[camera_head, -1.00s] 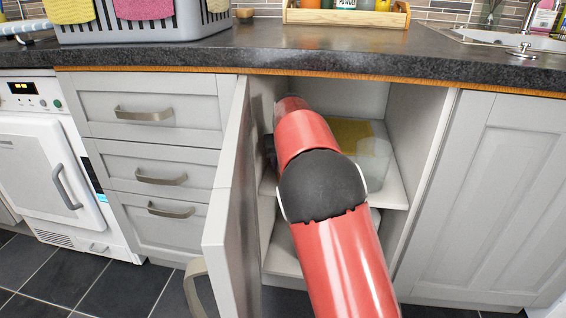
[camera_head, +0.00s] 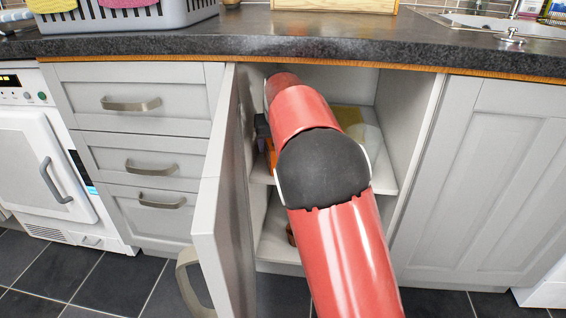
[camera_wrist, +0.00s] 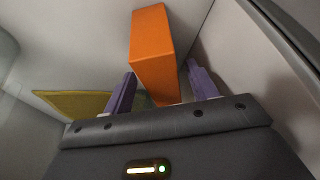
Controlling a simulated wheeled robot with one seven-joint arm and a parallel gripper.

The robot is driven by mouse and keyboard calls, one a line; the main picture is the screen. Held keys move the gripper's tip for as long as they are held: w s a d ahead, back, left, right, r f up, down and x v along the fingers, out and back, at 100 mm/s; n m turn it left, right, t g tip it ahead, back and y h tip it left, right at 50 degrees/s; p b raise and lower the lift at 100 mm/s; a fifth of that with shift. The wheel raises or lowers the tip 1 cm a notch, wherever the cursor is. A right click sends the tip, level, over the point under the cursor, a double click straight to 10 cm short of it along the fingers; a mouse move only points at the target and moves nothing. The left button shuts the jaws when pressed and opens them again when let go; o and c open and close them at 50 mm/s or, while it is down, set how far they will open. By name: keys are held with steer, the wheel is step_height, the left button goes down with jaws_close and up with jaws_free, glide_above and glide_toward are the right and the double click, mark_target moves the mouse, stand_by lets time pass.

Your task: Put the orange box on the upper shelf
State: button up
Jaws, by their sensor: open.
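The orange box (camera_wrist: 152,52) stands out in the wrist view, between the two purple fingers of my gripper (camera_wrist: 160,70). The fingers are open, one on each side of it, with a visible gap at least on the right. In the head view a small part of the orange box (camera_head: 270,153) shows just left of my red arm, inside the open cupboard at the height of the upper shelf (camera_head: 384,184). My gripper is mostly hidden behind my arm there. The wrist view suggests the box rests on a pale surface; its contact is partly hidden.
A yellow flat item (camera_wrist: 75,104) lies left of the box in the wrist view. The cupboard door (camera_head: 222,200) stands open to the left of my arm. The worktop (camera_head: 300,45) runs above the opening. A brown item (camera_head: 290,234) shows on the lower level.

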steer(key=s+d, duration=0.4)
steer(key=s, duration=0.9)
steer(key=s+d+m, duration=0.1)
steer(key=s+d, duration=0.4)
steer(key=s, duration=0.9)
steer(key=s+d+m+t, duration=0.1)
steer(key=s+d, duration=0.3)
steer(key=s, duration=0.9)
steer(key=shift+s+d+h+b, duration=0.2)
steer(key=shift+s+h+b, duration=0.1)
steer(key=shift+s+h, duration=0.1)
steer(key=shift+s, duration=0.1)
